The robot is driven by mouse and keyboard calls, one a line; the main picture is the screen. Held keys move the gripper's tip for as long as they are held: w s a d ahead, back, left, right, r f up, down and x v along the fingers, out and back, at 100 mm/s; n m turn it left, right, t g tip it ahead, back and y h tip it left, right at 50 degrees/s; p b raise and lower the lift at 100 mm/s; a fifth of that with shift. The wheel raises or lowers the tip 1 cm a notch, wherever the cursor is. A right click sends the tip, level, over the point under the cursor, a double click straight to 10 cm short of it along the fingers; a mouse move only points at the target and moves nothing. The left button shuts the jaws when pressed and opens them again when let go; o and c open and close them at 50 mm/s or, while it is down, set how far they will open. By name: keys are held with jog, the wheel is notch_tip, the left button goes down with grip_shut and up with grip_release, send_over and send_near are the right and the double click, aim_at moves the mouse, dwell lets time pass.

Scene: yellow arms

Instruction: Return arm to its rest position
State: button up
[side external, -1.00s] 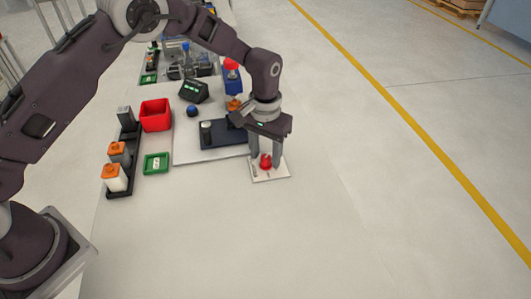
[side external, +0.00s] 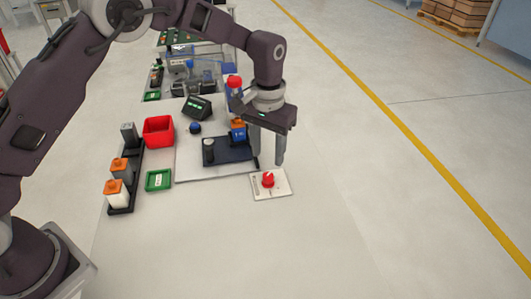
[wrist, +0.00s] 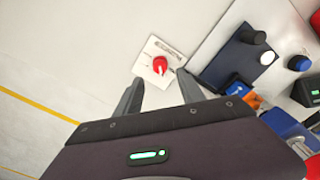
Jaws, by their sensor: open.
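My gripper (side external: 268,163) is open and empty. It hangs above and just behind a white plate (side external: 284,191) with a red knob (side external: 268,180) on it. In the wrist view the two fingers (wrist: 160,90) point toward the plate (wrist: 148,48), and the red knob (wrist: 160,65) lies beyond and between their tips, apart from them. The knob has a white pointer mark. My arm reaches over from the left in the side external view.
A dark tray (side external: 238,153) on a light board (side external: 190,170) sits left of my gripper. The front table area is clear.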

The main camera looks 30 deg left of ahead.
jog(key=s+a+r+t, duration=0.1)
jog(key=s+a+r, duration=0.2)
jog(key=s+r, duration=0.45)
jog(key=s+a+r+t, duration=0.2)
jog(key=s+a+r, duration=0.2)
jog(key=r, duration=0.6)
jog(key=s+a+t, duration=0.1)
jog(key=s+a, duration=0.1)
jog(key=s, duration=0.8)
jog(key=s+a+t, duration=0.1)
jog(key=s+a, duration=0.1)
jog(key=s, duration=0.8)
jog(key=shift+s+a+r+t, duration=0.15)
jog(key=shift+s+a+t, duration=0.15)
jog(key=shift+s, duration=0.05)
